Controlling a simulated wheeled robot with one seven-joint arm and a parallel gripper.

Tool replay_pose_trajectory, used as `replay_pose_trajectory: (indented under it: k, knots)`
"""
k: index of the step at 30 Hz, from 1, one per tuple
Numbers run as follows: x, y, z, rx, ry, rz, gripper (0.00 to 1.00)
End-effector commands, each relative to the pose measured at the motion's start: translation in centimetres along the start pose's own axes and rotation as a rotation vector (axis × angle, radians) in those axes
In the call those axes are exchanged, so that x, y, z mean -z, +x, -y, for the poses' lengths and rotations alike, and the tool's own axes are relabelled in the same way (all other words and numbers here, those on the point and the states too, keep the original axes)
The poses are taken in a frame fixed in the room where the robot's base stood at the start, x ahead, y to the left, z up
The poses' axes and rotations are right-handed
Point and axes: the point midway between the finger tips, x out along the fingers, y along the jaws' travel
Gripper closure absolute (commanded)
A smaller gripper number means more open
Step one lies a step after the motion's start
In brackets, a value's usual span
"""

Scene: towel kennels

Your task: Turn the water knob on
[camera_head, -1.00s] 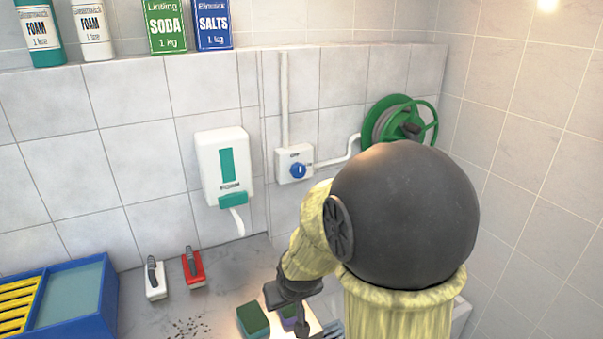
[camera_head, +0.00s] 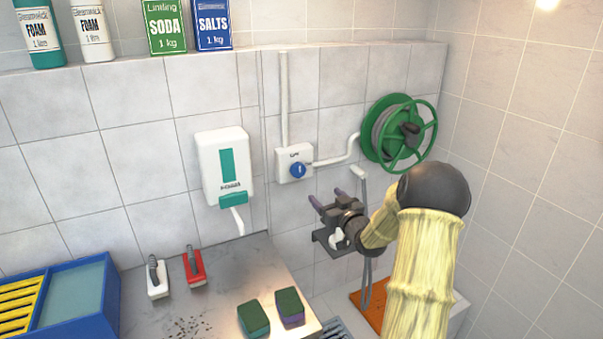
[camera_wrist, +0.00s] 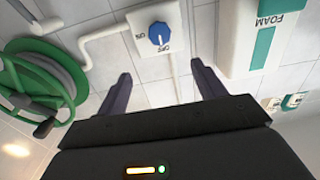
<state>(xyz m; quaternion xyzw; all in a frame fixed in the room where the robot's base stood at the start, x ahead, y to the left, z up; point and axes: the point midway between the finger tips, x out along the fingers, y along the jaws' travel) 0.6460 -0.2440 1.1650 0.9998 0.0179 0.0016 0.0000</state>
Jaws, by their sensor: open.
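The water knob (camera_head: 298,170) is a blue dial on a white box (camera_head: 283,174) fixed to the tiled wall, with white pipes running from it. In the wrist view the blue knob (camera_wrist: 160,34) shows upside down at the top, beyond the fingertips, with lettering on the box beside it. My gripper (camera_head: 326,199) is open and empty, below and slightly right of the knob in the head view. Its two dark fingers (camera_wrist: 164,78) are spread wide and point toward the wall. They are apart from the knob.
A green hose reel (camera_head: 402,132) hangs right of the box. A white foam dispenser (camera_head: 222,165) hangs on its left. The counter (camera_head: 225,282) below holds two sponges, a red brush (camera_head: 194,266) and a white brush. A blue tray (camera_head: 108,300) stands at left.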

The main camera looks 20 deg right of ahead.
Motion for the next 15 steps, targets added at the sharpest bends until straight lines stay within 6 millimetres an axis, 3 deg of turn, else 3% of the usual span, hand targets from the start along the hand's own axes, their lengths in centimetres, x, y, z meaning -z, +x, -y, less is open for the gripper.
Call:
replay_pose_trajectory:
  k: [8, 15]
  knots:
    - [0.1, 0.8, 0.0, 0.000, 0.000, 0.003, 0.31]
    - [0.2, 4.1, 0.1, 0.000, 0.001, 0.002, 0.31]
